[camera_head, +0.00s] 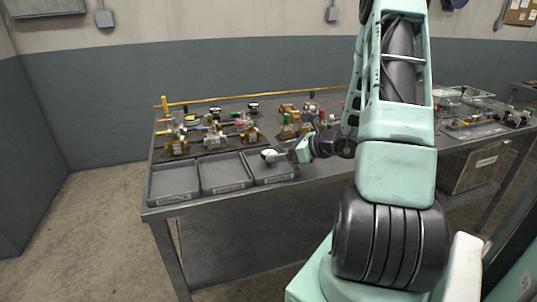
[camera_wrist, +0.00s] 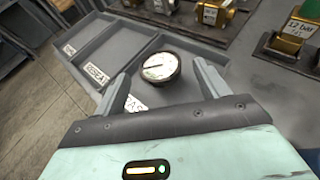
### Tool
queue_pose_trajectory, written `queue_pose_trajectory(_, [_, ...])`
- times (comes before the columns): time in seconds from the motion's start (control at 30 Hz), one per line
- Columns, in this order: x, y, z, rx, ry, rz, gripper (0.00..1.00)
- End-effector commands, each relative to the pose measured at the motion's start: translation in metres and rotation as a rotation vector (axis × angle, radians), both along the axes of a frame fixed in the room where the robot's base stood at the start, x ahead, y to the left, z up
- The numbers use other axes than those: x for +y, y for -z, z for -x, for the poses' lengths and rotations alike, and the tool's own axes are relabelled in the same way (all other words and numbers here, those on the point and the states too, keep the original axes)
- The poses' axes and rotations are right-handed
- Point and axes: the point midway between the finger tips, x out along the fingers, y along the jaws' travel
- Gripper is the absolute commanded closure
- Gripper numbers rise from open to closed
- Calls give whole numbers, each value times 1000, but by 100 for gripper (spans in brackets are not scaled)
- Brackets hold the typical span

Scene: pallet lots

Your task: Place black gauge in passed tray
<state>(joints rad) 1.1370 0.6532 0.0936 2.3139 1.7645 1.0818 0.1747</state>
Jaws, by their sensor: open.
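The black gauge (camera_wrist: 161,67) has a round white face and a dark rim. It lies face up in the tray whose partly hidden label begins "PAS" (camera_wrist: 170,98). In the head view the gauge (camera_head: 268,154) shows over the rightmost of three grey trays (camera_head: 276,181). My gripper (camera_wrist: 163,78) is open, with one finger on each side of the gauge; I cannot tell whether either finger touches it. In the head view my gripper (camera_head: 288,155) is low at the right side of that tray.
Two more grey trays, a middle one (camera_head: 226,187) and a left one (camera_head: 174,199), stand alongside and look empty. Several brass valves and gauges (camera_head: 215,138) stand in rows behind the trays. A yellow rail (camera_head: 225,100) runs along the back of the table.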

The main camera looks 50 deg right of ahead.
Motion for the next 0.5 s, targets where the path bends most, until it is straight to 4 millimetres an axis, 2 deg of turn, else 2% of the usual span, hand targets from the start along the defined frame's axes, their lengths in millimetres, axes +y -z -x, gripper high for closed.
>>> queue_pose_trajectory(0.1, [-7,-10,23,0,5,2,26])
queue_pose_trajectory(0.2, [-9,-16,37,1,1,2,26])
queue_pose_trajectory(0.5, [-13,-23,54,0,-1,0,26])
